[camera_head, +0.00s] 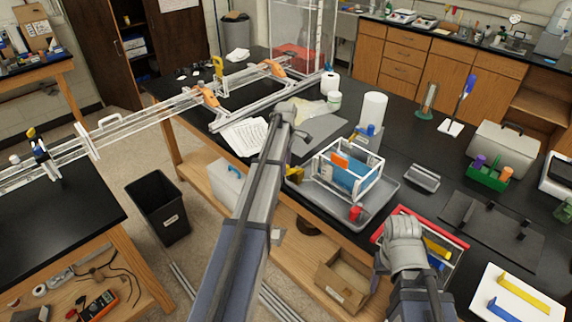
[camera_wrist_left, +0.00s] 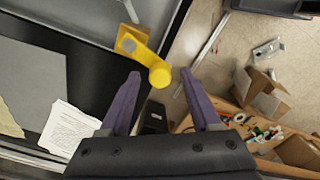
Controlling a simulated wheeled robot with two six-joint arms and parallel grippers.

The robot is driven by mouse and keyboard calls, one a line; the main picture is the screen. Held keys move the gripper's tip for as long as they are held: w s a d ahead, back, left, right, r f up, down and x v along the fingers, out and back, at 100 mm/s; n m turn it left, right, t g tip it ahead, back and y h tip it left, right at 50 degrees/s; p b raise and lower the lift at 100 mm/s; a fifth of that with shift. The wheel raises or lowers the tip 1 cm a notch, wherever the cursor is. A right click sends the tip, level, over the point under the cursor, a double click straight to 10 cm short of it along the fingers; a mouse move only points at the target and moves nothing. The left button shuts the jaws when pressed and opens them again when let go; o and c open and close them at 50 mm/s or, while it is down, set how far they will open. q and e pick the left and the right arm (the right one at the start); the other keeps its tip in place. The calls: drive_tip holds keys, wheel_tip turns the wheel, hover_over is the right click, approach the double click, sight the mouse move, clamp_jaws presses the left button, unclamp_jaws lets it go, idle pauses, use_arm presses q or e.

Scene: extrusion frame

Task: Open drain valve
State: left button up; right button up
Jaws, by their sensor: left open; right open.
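A yellow lever-like part (camera_head: 294,174) sits at the near edge of the black table, by the grey tray; it looks like the drain valve. In the left wrist view the yellow part (camera_wrist_left: 133,45) has a rounded yellow end (camera_wrist_left: 160,77) at the table edge. My left gripper (camera_head: 302,137) hangs over the table edge. Its two purple fingers are open (camera_wrist_left: 161,74), and the rounded end appears between their tips; I cannot tell the gap in depth. My right gripper (camera_head: 405,228) is above the red-rimmed tray (camera_head: 452,236); its fingers are hardly visible.
A white open frame (camera_head: 347,170) with blue and orange items stands in the grey tray (camera_head: 384,193). A red knob (camera_head: 356,212) is at the tray's front. Papers (camera_head: 246,137) and a long rail frame (camera_head: 240,80) lie to the left. A cardboard box (camera_head: 342,285) sits below.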

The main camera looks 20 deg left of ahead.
use_arm(q)
drive_tip(key=shift+r+p, duration=3.9)
drive_tip(key=shift+r, duration=0.05)
drive_tip(key=shift+f, duration=0.1)
drive_tip(key=s+d+f+m+b, duration=0.2)
drive_tip(key=s+d+m, duration=0.35)
drive_tip(key=d, duration=0.35)
drive_tip(key=s+d+f+m+b, duration=0.3)
drive_tip(key=s+d+m, duration=0.3)
drive_tip(key=d, duration=0.4)
drive_tip(key=s+d+f+m+b, duration=0.2)
drive_tip(key=s+d+m, duration=0.4)
drive_tip(key=s, duration=0.4)
drive_tip(key=s+d+f+m+y+b, duration=0.1)
drive_tip(key=s+d+f+m+b, duration=0.1)
drive_tip(key=s+d+m, duration=0.4)
drive_tip(key=s+b, duration=0.1)
drive_tip(key=s, duration=0.3)
drive_tip(key=shift+s+f, duration=0.15)
drive_tip(key=shift+f, duration=0.15)
